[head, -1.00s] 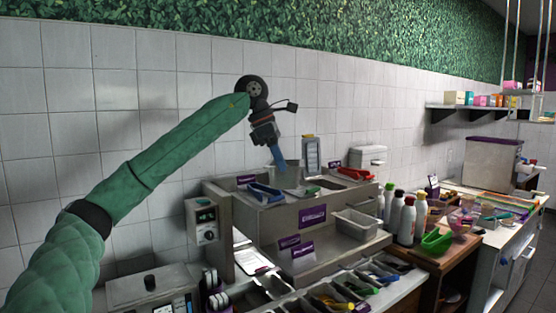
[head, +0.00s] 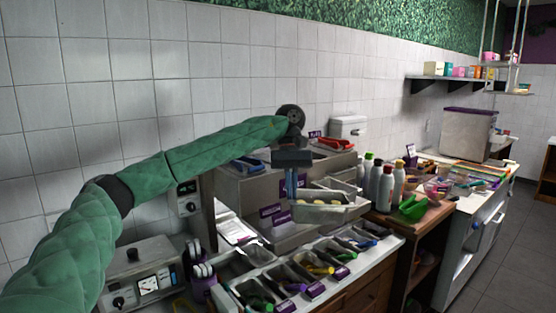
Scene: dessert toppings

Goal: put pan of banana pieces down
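The pan of banana pieces (head: 322,214) is a grey metal pan with pale yellow pieces showing at its top. It is in the middle of the head view, in front of the stepped metal stand, roughly level. My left gripper (head: 290,192) points down at the pan's left end, its blue fingers closed on the rim there. Whether the pan's underside touches anything is hard to tell. My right gripper is out of view.
Below the pan is a counter row of small trays (head: 318,268) with coloured utensils. Bottles (head: 386,187) and a green scoop (head: 409,208) stand to the right. A blue-handled utensil (head: 247,166) lies on the stand's top. A control box (head: 143,277) is at lower left.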

